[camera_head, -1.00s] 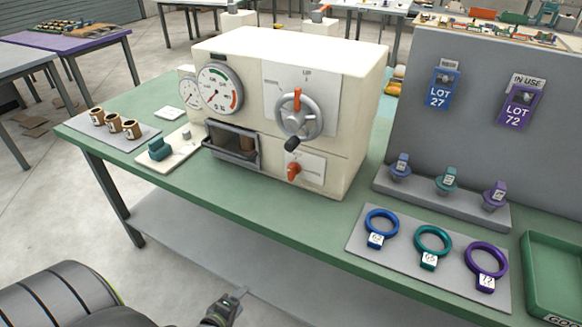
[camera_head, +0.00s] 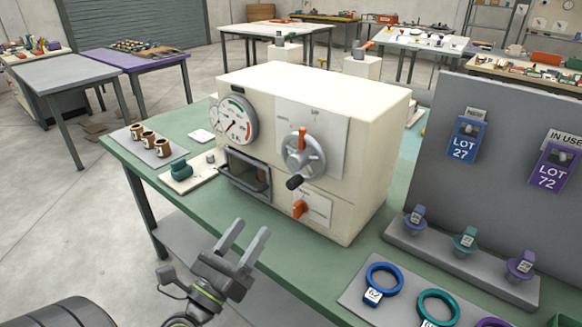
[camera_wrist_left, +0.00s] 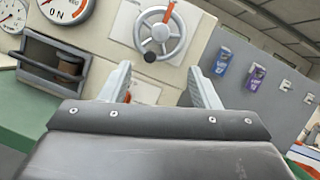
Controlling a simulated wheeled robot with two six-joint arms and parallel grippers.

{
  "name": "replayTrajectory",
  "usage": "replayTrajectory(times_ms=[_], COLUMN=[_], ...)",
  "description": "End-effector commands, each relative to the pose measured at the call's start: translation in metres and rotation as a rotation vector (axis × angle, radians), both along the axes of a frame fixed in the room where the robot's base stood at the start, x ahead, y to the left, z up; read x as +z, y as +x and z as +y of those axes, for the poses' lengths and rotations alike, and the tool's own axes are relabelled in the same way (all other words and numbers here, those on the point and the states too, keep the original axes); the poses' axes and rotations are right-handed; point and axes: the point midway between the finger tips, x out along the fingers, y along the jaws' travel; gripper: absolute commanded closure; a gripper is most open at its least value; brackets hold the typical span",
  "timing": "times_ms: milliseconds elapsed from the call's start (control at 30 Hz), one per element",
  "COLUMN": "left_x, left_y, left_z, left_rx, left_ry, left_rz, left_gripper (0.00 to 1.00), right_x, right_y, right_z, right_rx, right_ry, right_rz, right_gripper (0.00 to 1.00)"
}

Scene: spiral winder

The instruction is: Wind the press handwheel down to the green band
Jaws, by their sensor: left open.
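The press (camera_head: 330,110) is a cream box on the green table. Its grey handwheel (camera_head: 318,157) sits on the front panel, with a red pointer (camera_head: 302,137) above the hub and a black knob (camera_head: 294,182) at the lower left. A round gauge (camera_head: 237,119) with green and red arcs is at the front's left. The handwheel (camera_wrist_left: 162,42) also shows in the left wrist view, ahead of the fingers. My left gripper (camera_head: 248,238) is open and empty, in front of the table edge, below and left of the wheel and apart from it. My right gripper is not in view.
A red lever (camera_head: 300,208) is below the wheel, and an open drawer-like recess (camera_head: 248,174) is to its left. Several brown cups (camera_head: 148,138) stand on a mat at the left. Coloured rings (camera_head: 384,283) and a grey tag board (camera_head: 490,140) are at the right.

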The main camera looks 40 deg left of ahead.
Motion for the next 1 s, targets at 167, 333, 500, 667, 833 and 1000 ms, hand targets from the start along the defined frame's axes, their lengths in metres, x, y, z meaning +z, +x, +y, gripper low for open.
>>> replayTrajectory(times_ms=[167,333,500,667,833,1000], left_x=[0.016,0.027,0.038,0.049,0.057,0.06], left_y=[0.023,0.05,0.081,0.111,0.137,0.151], left_z=[0.001,0.002,0.004,0.005,0.006,0.007], left_rx=[0.001,0.002,0.001,0.001,0.002,0.002], left_ry=[0.002,0.003,0.004,0.005,0.006,0.005], left_rz=[-0.002,-0.002,-0.001,-0.001,0.0,0.001], left_gripper=[0.44,0.44,0.44,0.44,0.44,0.44], right_x=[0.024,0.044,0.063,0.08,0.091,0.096], right_y=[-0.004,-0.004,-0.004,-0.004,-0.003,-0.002], right_z=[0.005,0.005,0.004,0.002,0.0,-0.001], right_rx=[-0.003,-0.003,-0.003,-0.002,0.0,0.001], right_ry=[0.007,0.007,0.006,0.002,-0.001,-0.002], right_rz=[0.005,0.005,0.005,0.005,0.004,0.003], right_gripper=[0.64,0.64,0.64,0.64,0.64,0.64])
